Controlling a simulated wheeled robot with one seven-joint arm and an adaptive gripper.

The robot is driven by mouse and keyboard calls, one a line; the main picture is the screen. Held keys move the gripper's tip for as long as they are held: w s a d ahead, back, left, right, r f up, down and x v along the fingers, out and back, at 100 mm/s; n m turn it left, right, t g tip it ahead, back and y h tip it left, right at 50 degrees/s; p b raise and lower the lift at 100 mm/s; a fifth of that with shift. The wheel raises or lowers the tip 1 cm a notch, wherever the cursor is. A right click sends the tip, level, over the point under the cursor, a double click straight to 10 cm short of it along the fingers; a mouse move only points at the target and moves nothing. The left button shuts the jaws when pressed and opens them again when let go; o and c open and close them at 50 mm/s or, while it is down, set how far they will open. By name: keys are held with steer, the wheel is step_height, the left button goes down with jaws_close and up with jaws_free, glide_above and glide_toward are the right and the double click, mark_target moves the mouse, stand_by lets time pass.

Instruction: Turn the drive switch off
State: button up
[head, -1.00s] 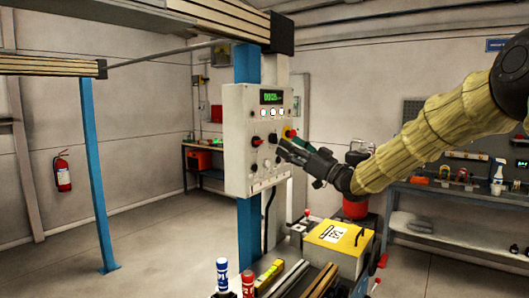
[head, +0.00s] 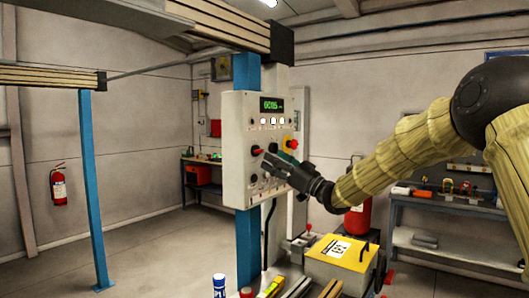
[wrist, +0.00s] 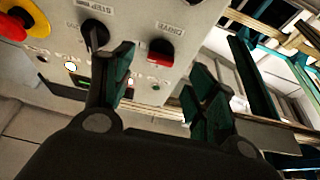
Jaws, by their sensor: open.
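In the head view the red knob (head: 257,150) is at the left of the control panel's knob row. My gripper (wrist: 160,78) is open and empty, with one dark green finger on each side of the switch in the picture. I cannot tell whether either finger touches it. In the head view my gripper (head: 268,163) is close to the panel face, just below and right of the red knob.
The grey control panel (head: 238,120) also carries a black knob (wrist: 95,35) labelled "STEP" and a red emergency stop on yellow (wrist: 18,22). Lit buttons and a green display (head: 271,104) are above. A yellow-topped box (head: 330,250) stands below my arm.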

mark_target(258, 151)
steer(key=shift+p+x, duration=0.7)
steer(key=shift+x, duration=1.8)
steer(key=c, duration=1)
